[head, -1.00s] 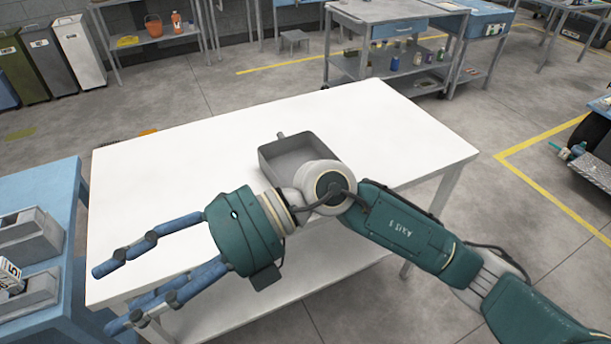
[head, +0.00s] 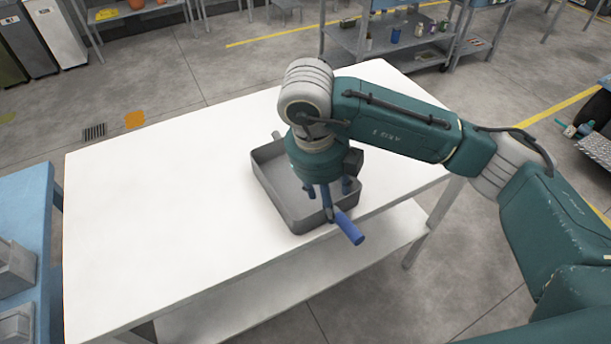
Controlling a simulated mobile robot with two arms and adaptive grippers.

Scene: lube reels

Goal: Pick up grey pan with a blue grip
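The grey pan (head: 270,190) is a shallow rectangular tray lying on the white table (head: 150,220). A small grey stub shows at its far side. A blue grip (head: 348,228) sticks out past the pan's near right wall, toward the table's front edge. My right gripper (head: 330,200) points down over the near right part of the pan, with its blue fingers close to that wall and the inner end of the grip. The fingers overlap the pan in the view, so I cannot tell whether they touch it or have closed. My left gripper is not in view.
The rest of the white tabletop is bare. A blue bench with grey bins (head: 15,265) stands at the left. A grey trolley (head: 400,40) with bottles and cans stands behind the table. My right arm crosses above the table's right side.

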